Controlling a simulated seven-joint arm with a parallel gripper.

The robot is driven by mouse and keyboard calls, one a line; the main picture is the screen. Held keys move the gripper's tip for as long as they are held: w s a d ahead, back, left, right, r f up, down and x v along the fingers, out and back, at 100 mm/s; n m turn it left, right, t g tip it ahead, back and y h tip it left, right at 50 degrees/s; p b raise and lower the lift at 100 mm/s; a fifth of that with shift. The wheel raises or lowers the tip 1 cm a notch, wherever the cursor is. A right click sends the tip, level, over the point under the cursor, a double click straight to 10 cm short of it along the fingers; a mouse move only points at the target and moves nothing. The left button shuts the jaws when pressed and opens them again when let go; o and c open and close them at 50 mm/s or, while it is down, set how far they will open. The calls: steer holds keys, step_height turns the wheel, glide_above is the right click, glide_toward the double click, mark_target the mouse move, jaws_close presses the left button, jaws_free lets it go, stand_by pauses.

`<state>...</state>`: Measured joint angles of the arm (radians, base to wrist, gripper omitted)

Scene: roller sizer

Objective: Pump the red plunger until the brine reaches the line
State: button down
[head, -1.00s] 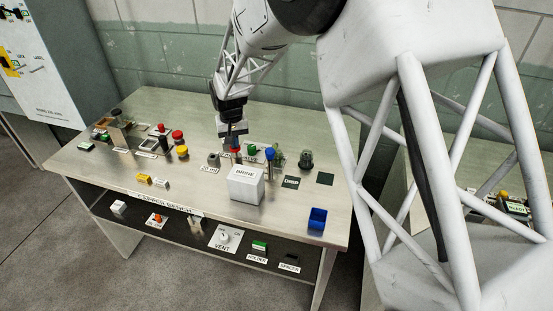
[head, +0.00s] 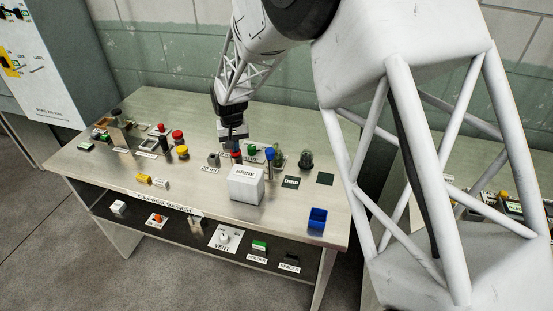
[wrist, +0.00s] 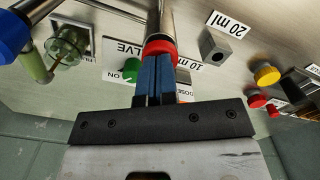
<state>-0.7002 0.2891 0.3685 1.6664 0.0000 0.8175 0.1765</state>
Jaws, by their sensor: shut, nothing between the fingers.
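The red plunger (head: 237,155) stands on the bench behind the white box marked BRINE (head: 246,188). In the wrist view its red cap (wrist: 160,47) is at the fingertips, with a metal rod beyond it. My gripper (head: 236,148) points down at the plunger. Its two blue fingers (wrist: 154,74) are shut together with nothing between them, and their tips appear to meet the red cap; whether they press it I cannot tell. A greenish clear vessel (head: 277,158) stands to the right and also shows in the wrist view (wrist: 68,48). I cannot make out a brine level or line.
A blue-topped post (head: 269,155) and a green knob (head: 251,149) stand close to the right of my gripper. A grey block (head: 213,159) is to the left, with red and yellow knobs (head: 182,152) farther left. A blue bin (head: 317,217) sits at the front right.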

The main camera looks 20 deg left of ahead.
steer(key=shift+r, duration=2.1)
steer(key=shift+r, duration=0.2)
steer(key=shift+r, duration=2.3)
steer(key=shift+d+r, duration=0.1)
